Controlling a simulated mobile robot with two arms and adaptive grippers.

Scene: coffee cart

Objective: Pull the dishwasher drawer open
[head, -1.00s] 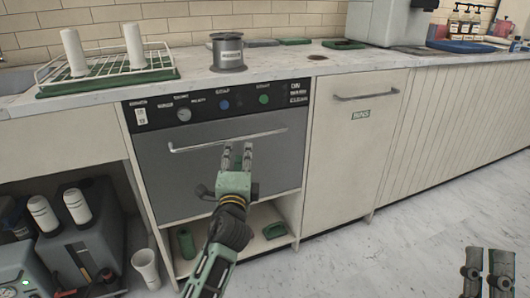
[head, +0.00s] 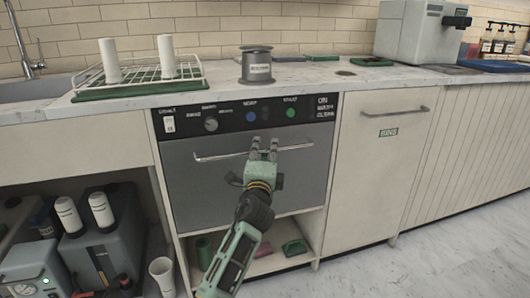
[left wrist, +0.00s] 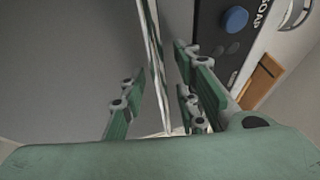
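The dishwasher drawer (head: 200,187) is a grey front panel under a black control strip, and it is closed. Its handle (head: 215,157) is a thin, light metal bar across the top of the panel. My left gripper (head: 264,147) is at the middle of this bar and hides part of it. In the left wrist view the handle (left wrist: 157,65) runs between the spread fingers of my left gripper (left wrist: 163,93). The fingers stand on either side of the bar, open, with a gap to it. My right gripper is not in view.
The control strip (head: 265,115) sits just above the handle. A cabinet marked BINS (head: 375,180) stands to the right. An open shelf (head: 262,262) with a green tray lies below. A dish rack (head: 140,75) and a metal canister (head: 256,65) stand on the counter. Floor is clear at right.

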